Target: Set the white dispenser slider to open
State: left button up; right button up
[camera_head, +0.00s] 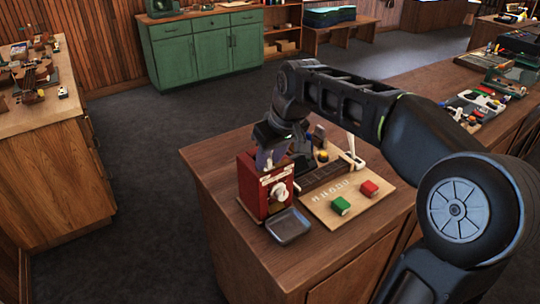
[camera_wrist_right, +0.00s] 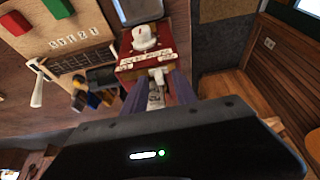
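The red dispenser (camera_head: 253,187) stands at the left edge of the wooden cabinet top. It has a round white knob (camera_head: 279,191) on its front, and also shows in the right wrist view (camera_wrist_right: 129,69). The white slider (camera_wrist_right: 157,78) is on its top; its setting is hard to read. My right gripper (camera_head: 270,160) points down at the dispenser's top. In the right wrist view its fingertips (camera_wrist_right: 159,82) stand on either side of the slider. I cannot tell whether they press on it. My left gripper is not in view.
A dark square tray (camera_head: 289,226) lies before the dispenser. To its right is a board (camera_head: 318,210) with a green block (camera_head: 341,205) and a red block (camera_head: 369,188). A workbench (camera_head: 45,140) with ukuleles stands at the left. Open floor lies between.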

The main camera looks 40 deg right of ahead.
jog(key=shift+c, duration=0.5)
grip_shut()
dwell(0.9)
